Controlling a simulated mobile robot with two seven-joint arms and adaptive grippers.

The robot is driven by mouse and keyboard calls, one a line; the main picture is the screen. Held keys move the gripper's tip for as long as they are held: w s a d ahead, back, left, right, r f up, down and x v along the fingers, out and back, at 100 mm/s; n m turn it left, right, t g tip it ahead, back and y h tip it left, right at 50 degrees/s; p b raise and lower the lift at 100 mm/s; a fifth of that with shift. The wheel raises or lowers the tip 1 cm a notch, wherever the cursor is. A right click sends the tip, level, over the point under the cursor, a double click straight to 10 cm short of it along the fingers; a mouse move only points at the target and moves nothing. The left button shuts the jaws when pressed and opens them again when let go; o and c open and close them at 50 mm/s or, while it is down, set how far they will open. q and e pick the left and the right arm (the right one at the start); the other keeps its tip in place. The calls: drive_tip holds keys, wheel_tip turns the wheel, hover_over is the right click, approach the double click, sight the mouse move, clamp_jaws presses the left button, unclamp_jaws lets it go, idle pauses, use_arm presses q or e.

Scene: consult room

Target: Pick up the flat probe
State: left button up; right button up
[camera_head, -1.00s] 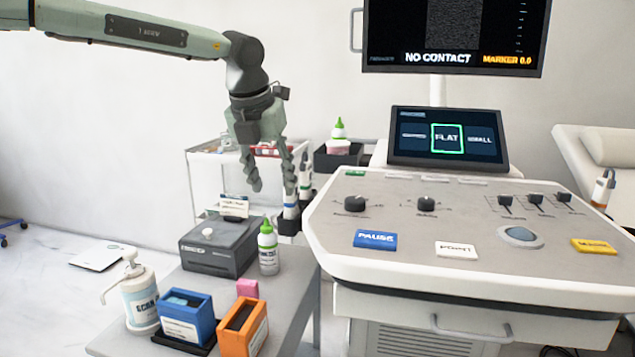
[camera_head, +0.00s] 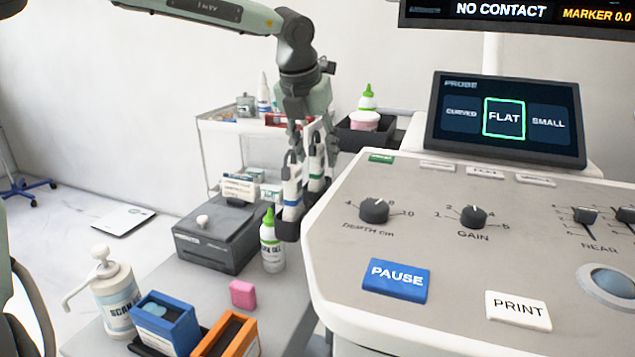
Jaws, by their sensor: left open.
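Two white probes stand upright in dark holders at the left edge of the console. The nearer probe (camera_head: 292,188) has a blue band and the farther probe (camera_head: 316,168) has a green band. I cannot tell from their shapes which is the flat one; the console screen (camera_head: 506,119) has FLAT outlined in green. My left gripper (camera_head: 313,148) points down at the probes with its fingers apart. Its fingers overlap the probes' upper parts in the picture, and I see no clear grip on either. My right gripper is not in view.
The console top (camera_head: 420,250) carries knobs and the PAUSE and PRINT buttons. On the side table are a grey box (camera_head: 218,240), a green-capped bottle (camera_head: 271,245), a pump bottle (camera_head: 115,300), and blue (camera_head: 165,325) and orange boxes. A white cart (camera_head: 222,128) stands behind.

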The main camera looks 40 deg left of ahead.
sight(319, 165)
use_arm(q)
drive_tip(key=x, duration=0.4)
drive_tip(key=shift+w, duration=0.1)
clamp_jaws()
